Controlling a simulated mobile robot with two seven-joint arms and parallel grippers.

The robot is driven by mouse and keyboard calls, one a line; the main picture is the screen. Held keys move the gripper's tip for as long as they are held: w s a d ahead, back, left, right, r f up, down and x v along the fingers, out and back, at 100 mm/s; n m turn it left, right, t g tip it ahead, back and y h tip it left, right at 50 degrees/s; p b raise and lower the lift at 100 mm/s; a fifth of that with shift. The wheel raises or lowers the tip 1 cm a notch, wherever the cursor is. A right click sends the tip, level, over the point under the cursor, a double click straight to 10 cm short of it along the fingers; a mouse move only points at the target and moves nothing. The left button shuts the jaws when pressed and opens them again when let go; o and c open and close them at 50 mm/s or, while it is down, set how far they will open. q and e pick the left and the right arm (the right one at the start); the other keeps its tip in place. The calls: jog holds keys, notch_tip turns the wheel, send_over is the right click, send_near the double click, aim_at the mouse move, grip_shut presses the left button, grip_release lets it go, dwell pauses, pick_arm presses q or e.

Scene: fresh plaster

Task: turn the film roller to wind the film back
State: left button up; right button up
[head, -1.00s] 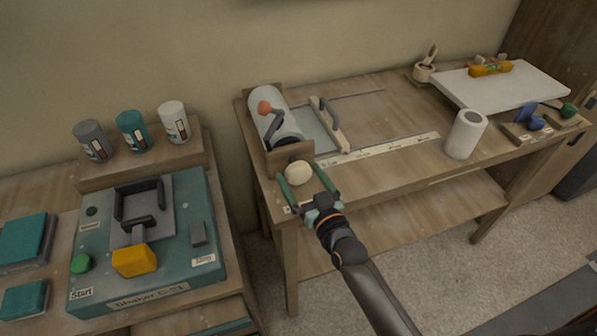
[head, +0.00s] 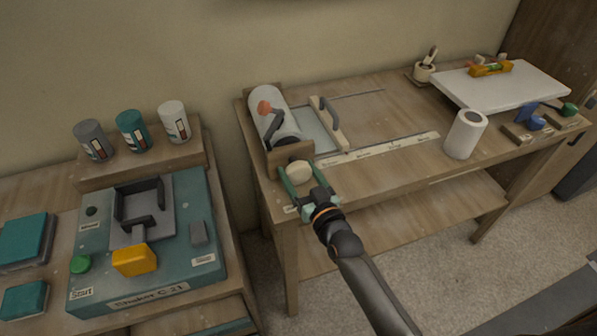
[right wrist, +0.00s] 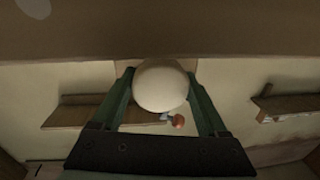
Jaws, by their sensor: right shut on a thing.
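The film roller (head: 266,97) is a white cylinder in a wooden holder at the left end of the workbench. A dark crank with an orange-red knob (head: 264,107) stands up at its near end. A round cream knob (head: 298,171) sits in front of the holder's wooden end plate. My right gripper (head: 300,177) is shut on the cream knob, one green finger on each side. In the right wrist view the cream knob (right wrist: 160,86) fills the space between the fingers. My left gripper is not in view.
Beside the roller is a pale panel with a wooden-handled bar (head: 328,122). A labelled strip (head: 375,149) runs along the workbench (head: 400,165) to a white roll (head: 465,134). A white board (head: 505,84) lies at right. A teal shaker machine (head: 185,270) stands at left.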

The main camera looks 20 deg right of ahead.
jog(key=c, duration=0.4)
jog(key=shift+o, duration=0.2)
jog(key=shift+m, duration=0.4)
jog(key=m, duration=0.4)
jog(key=shift+m+t, duration=0.3)
jog(key=shift+m, duration=0.1)
jog(key=m, duration=0.3)
jog(key=m+h, duration=0.1)
jog(key=m, duration=0.2)
jog(key=shift+a+t, duration=0.1)
jog(key=shift+t, duration=0.2)
jog(key=o, duration=1.3)
